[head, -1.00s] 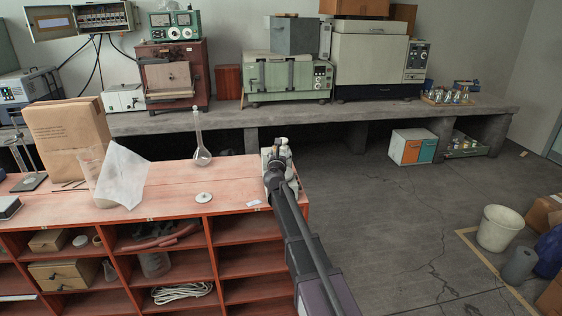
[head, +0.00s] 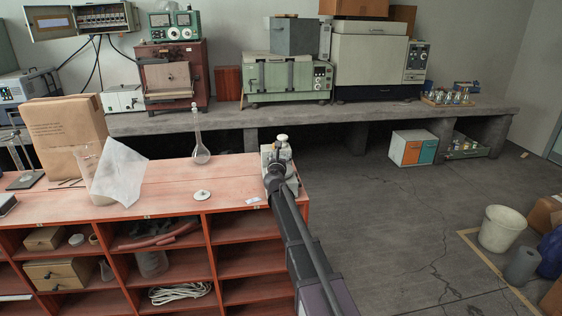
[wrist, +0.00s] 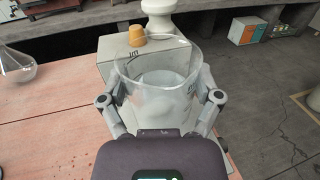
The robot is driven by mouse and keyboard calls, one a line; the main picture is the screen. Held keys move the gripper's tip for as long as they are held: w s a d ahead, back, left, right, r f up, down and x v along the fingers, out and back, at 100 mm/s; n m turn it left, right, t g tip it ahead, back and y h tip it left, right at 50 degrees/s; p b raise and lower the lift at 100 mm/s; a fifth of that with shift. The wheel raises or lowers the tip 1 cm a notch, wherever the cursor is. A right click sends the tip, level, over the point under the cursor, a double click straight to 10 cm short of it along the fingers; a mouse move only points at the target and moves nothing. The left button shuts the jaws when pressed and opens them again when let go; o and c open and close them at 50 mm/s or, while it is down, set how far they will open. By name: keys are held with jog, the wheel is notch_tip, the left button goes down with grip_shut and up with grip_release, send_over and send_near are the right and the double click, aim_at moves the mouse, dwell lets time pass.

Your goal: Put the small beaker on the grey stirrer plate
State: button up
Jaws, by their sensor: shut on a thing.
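The small beaker (wrist: 158,98) is clear glass and upright, held between the two fingers of my gripper (wrist: 159,80) in the wrist view. My gripper is shut on its sides. The pale grey stirrer plate (wrist: 115,46) lies behind and under the beaker; its body also shows beside my arm in the head view (head: 292,184). Whether the beaker's base touches the plate cannot be told. In the head view my gripper (head: 269,160) is at the right end of the red bench top, and the beaker is hard to make out there.
A white bottle (wrist: 158,22) and an orange-tan stopper (wrist: 137,36) stand just behind the beaker. A round flask (head: 201,154) stands to the left. A white disc (head: 202,195) lies on the red bench top (head: 170,178). The bench's right edge is close to the stirrer.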

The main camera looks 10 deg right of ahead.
jog(key=shift+f, duration=0.1)
dwell(0.3)
jog(key=shift+f, duration=0.15)
jog(key=o, duration=1)
jog(key=shift+o, duration=0.2)
jog(key=shift+r, duration=0.2)
jog(key=v, duration=1.2)
